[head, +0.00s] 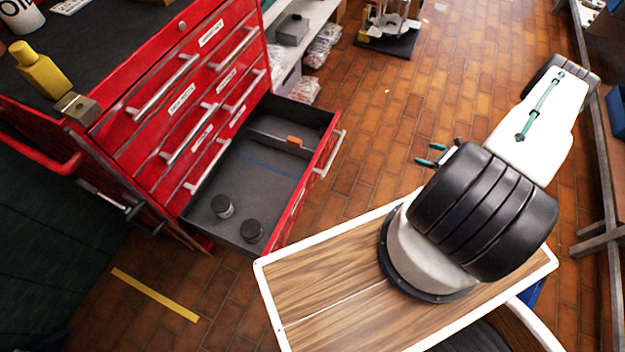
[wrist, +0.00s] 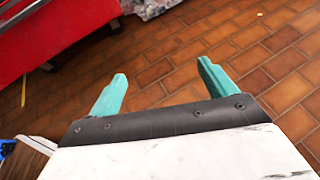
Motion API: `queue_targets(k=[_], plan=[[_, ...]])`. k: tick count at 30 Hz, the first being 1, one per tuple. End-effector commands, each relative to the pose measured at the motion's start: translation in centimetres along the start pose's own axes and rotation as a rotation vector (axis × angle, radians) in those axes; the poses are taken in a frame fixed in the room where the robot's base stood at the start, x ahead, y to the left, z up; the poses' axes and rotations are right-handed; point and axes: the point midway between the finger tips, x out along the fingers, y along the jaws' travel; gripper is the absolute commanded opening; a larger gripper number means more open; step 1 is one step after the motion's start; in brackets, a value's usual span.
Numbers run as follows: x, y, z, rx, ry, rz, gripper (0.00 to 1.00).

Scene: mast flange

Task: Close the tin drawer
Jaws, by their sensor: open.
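The tin drawer (head: 262,185) is the bottom drawer of the red tool cabinet and is pulled well out, with a silver bar handle (head: 330,153) on its red front. Inside it are two dark round tins (head: 222,206) near the front-left end and a small orange item (head: 294,141) beyond a divider. My gripper (head: 431,154) is open and empty, to the right of the drawer front and apart from it. In the wrist view my teal fingers (wrist: 160,88) are spread over the brick floor, with a red surface at upper left.
The upper drawers of the red cabinet (head: 185,95) look shut. A yellow bottle (head: 42,70) and a small metal block (head: 77,107) stand on its top. My wooden-topped base is close to the drawer's near corner. Brick floor (head: 385,110) is clear between drawer and gripper. A bench rail (head: 600,170) runs along the right.

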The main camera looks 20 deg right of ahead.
Motion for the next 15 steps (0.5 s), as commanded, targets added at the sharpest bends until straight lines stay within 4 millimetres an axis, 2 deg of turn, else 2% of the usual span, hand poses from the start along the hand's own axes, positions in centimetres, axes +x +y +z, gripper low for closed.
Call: queue_targets(k=[1,4,6,8,9,15], plan=[[0.1,0.0,0.1,-0.001,0.000,0.002,0.69],[0.9,0.0,0.9,-0.017,0.000,0.017,0.41],[2.0,0.1,2.4,-0.040,0.000,0.042,0.22],[3.3,1.1,4.1,-0.049,0.000,0.074,0.05],[4.3,2.2,5.3,-0.035,0.000,0.098,0.00],[6.5,6.2,8.7,0.353,0.035,0.163,0.00]])
